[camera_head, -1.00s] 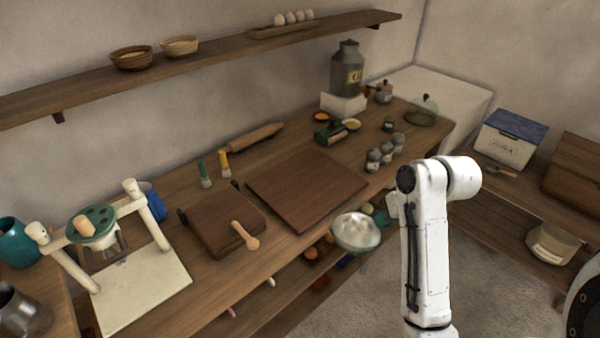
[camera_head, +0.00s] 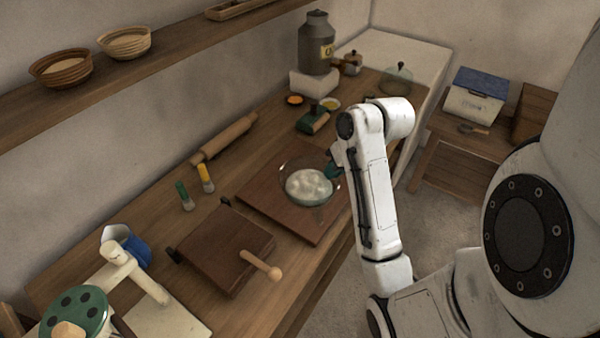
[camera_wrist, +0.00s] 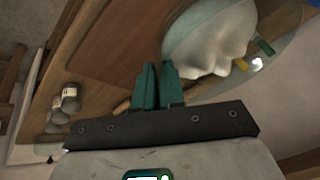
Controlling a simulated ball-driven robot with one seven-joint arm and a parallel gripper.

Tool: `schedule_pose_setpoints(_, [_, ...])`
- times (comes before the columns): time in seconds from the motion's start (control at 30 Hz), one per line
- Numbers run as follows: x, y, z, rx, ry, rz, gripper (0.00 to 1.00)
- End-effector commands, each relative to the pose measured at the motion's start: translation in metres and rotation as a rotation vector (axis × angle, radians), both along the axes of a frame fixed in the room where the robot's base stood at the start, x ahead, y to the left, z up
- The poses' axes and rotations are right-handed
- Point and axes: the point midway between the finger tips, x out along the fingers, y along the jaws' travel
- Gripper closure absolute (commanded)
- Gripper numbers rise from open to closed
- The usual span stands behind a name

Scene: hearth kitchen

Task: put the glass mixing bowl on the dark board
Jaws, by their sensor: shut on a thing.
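The glass mixing bowl (camera_head: 310,186), clear with a pale lumpy filling, appears over the dark board (camera_head: 268,211) in the head view. I cannot tell whether it touches the board. My gripper (camera_head: 333,171) is at the bowl's right rim, its green fingers partly hidden by my wrist. In the wrist view the green fingers (camera_wrist: 160,72) are close together at the rim of the bowl (camera_wrist: 205,35). Brown wood of the board (camera_wrist: 125,40) shows beside the bowl there. The bowl looks about level in the head view.

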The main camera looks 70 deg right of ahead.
Motion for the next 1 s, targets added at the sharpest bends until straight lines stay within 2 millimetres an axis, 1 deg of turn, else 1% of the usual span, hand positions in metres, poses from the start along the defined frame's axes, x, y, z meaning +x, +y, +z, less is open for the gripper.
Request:
schedule_pose_setpoints(0.03, [0.004,-0.007,-0.008,-0.004,0.0,-0.001,1.0])
schedule_pose_setpoints(0.1, [0.011,-0.018,-0.016,-0.004,0.0,-0.001,1.0])
schedule_pose_setpoints(0.5, [0.049,-0.073,-0.047,-0.003,-0.001,0.001,1.0])
schedule_pose_setpoints(0.67, [0.056,-0.083,-0.065,-0.002,-0.001,0.0,1.0])
schedule_pose_setpoints(0.8, [0.065,-0.097,-0.083,0.0,0.0,0.0,1.0])
schedule_pose_setpoints(0.87, [0.068,-0.101,-0.083,0.0,0.0,-0.001,1.0])
schedule_pose_setpoints(1.0, [0.071,-0.106,-0.09,-0.001,-0.001,0.0,1.0])
